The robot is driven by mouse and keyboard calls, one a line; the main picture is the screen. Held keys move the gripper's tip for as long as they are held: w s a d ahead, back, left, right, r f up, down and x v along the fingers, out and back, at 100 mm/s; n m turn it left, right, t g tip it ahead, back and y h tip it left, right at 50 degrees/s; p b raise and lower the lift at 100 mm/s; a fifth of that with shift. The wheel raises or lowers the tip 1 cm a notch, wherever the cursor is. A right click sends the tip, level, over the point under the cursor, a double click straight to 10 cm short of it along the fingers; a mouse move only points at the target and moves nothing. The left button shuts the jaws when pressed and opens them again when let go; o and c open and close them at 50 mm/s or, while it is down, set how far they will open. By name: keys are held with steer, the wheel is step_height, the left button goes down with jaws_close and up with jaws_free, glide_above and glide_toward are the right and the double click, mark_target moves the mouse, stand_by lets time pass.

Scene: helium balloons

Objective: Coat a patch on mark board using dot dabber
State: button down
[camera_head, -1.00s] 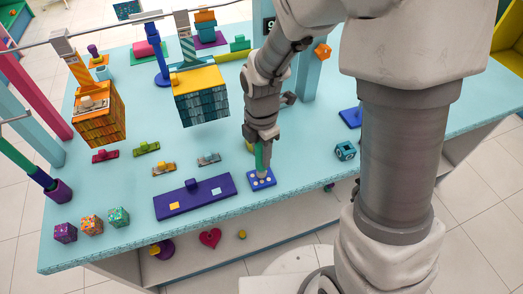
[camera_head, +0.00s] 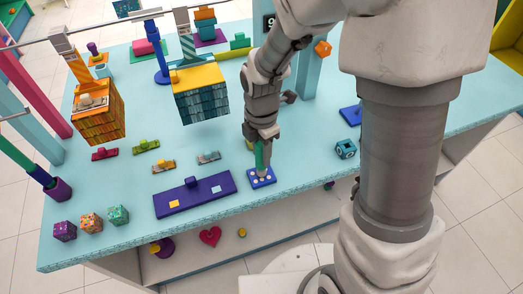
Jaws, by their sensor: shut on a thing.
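My gripper (camera_head: 261,140) points straight down over the front middle of the table. It is shut on a slim green dabber (camera_head: 263,157), which stands upright with its lower end at a small blue plate with pale dots (camera_head: 251,184). I cannot tell whether the tip touches the plate. To the left, a long purple board (camera_head: 172,208) lies flat, with a raised knob at its back edge, a yellow patch (camera_head: 174,204) and a pale blue patch (camera_head: 216,191). Either could be the mark board; the picture does not settle it.
Several small knobbed blocks, including an orange one (camera_head: 163,167), lie behind the purple board. Three patterned cubes, one teal (camera_head: 118,215), sit at the front left. Two block stacks, one teal-sided (camera_head: 203,103), hang at the back. A teal cube (camera_head: 346,149) lies to the right.

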steer(key=shift+f+b, duration=0.3)
steer(key=shift+f, duration=0.15)
stand_by(1.1)
steer(key=shift+r, duration=0.1)
step_height(320, 180, up, 7)
steer(key=p, duration=0.6)
stand_by(0.9)
